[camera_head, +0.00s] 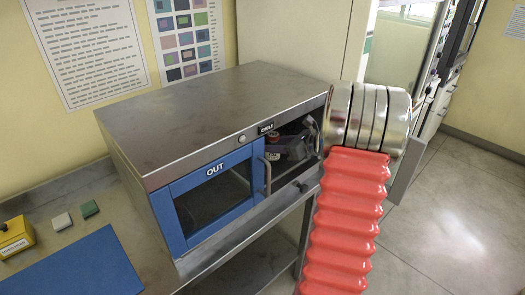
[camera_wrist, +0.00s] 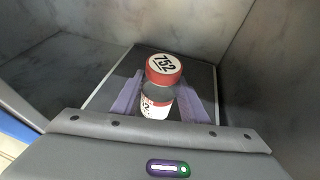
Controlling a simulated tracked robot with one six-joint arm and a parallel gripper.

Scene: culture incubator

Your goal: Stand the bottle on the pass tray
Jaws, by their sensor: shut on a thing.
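The bottle (camera_wrist: 163,70) has a red cap marked 752 and a white and red label. My gripper (camera_wrist: 160,92) is shut on it, with a purple finger on each side. In the head view my gripper (camera_head: 285,150) is inside the open right bay of the steel cabinet (camera_head: 215,105), and the bottle is only a small red and white patch there. In the wrist view a dark flat plate (camera_wrist: 105,92) lies below the bottle between grey walls. I cannot tell whether that plate is the pass tray, or whether the bottle touches it.
The cabinet's blue door (camera_head: 212,195), marked OUT, is shut on the left. The bay walls (camera_wrist: 258,60) stand close on both sides of my gripper. A blue mat (camera_head: 75,268), a yellow box (camera_head: 15,237) and two small blocks lie on the bench at left.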

